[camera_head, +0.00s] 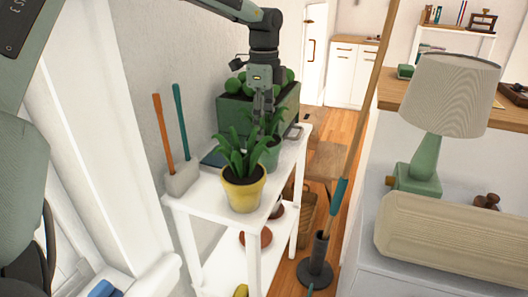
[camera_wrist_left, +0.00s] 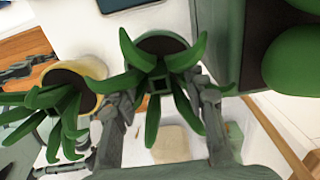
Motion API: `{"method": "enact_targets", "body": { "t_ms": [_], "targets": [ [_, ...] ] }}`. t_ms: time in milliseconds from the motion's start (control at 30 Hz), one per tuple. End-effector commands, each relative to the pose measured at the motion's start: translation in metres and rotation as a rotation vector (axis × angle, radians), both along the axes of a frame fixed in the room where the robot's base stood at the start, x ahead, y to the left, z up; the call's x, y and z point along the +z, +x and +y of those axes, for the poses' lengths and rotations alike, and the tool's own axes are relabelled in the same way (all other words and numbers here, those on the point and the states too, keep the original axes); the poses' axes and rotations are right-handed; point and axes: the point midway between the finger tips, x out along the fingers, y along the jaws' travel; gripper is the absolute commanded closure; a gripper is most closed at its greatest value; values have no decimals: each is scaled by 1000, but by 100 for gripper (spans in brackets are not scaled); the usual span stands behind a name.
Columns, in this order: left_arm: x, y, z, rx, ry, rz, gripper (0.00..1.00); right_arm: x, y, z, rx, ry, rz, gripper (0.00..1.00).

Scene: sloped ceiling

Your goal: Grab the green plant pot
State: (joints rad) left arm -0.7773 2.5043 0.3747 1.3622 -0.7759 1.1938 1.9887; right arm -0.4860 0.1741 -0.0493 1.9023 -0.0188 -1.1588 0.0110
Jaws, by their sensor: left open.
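The green plant pot (camera_head: 271,158) holds a leafy plant and stands upright on a white shelf stand (camera_head: 290,160), behind a yellow pot (camera_head: 243,193) with a similar plant. My left gripper (camera_head: 262,112) is above the green pot, pointing down at its leaves. In the left wrist view my open left gripper (camera_wrist_left: 157,100) has a finger on each side of the plant's leaves. The green pot's rim (camera_wrist_left: 160,38) shows beyond them. The yellow pot (camera_wrist_left: 92,82) is beside the left finger. Nothing appears clamped. My right gripper is not in view.
A large dark green planter (camera_head: 230,115) with round green plants stands close behind the green pot. A small holder (camera_head: 181,182) with two tall sticks is at the stand's left. A lamp (camera_head: 430,110) stands on a surface at the right.

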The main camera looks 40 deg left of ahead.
Motion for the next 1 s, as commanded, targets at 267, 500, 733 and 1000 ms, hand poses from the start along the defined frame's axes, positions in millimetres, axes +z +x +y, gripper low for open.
{"method": "enact_targets", "body": {
  "t_ms": [267,500,733,1000],
  "targets": [
    [-4,0,0,-1,0,-1,58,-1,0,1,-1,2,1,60],
    [-3,0,0,-1,0,-1,88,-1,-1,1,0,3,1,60],
    [-3,0,0,-1,0,0,100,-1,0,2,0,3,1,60],
    [-1,1,0,-1,0,-4,100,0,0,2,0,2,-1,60]
  ]
}}
